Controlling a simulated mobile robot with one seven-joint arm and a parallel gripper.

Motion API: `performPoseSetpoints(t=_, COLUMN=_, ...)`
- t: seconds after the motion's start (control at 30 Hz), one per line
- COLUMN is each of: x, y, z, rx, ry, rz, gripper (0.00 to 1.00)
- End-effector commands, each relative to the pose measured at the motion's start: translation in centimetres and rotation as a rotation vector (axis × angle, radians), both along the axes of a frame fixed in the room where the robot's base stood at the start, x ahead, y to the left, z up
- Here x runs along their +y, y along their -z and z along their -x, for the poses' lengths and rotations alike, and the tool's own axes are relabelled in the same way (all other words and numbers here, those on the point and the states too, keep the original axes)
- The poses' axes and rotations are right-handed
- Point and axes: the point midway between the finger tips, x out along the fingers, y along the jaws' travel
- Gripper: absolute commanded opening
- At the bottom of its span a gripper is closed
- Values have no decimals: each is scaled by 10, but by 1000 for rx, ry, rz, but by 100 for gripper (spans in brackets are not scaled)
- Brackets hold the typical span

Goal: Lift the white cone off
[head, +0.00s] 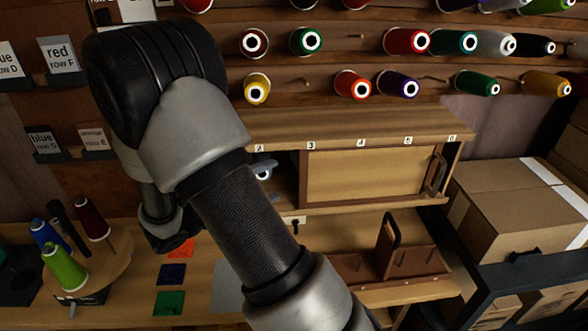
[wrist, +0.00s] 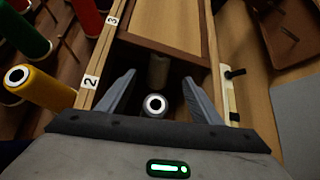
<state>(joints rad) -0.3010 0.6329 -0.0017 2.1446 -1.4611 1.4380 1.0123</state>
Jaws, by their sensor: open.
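A pale grey-white cone (wrist: 154,106) with a white-ringed dark hole in its end faces me inside the open left bay of the cabinet. In the head view its end (head: 262,175) shows just past my arm. My gripper (wrist: 159,78) is open, with one finger on each side of the cone; I cannot tell whether either touches it. In the head view only parts of the gripper (head: 265,172) show beside my arm. A dull beige cylinder (wrist: 158,71) stands behind the cone, in shadow.
A sliding wooden panel (head: 368,176) covers the cabinet's right part. Coloured cones (head: 354,84) stick out on pegs above. A yellow cone (wrist: 46,88) is left of the gripper. A brown holder with a dark handle (head: 391,240) stands below the cabinet. Cardboard boxes (head: 515,205) are at right.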

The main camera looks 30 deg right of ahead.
Motion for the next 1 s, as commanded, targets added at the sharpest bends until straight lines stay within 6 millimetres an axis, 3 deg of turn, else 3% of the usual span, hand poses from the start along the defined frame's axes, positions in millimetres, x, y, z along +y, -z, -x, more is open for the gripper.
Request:
performPoseSetpoints(t=0.3, x=-63, y=10, z=-14, rx=2, ry=5, rz=0, gripper=59)
performPoseSetpoints(t=0.5, x=-94, y=15, z=-22, rx=2, ry=3, rz=0, gripper=59)
performPoseSetpoints(t=0.7, x=-110, y=18, z=-26, rx=2, ry=2, rz=0, gripper=59)
performPoseSetpoints(t=1.0, x=-113, y=19, z=-28, rx=1, ry=1, rz=0, gripper=59)
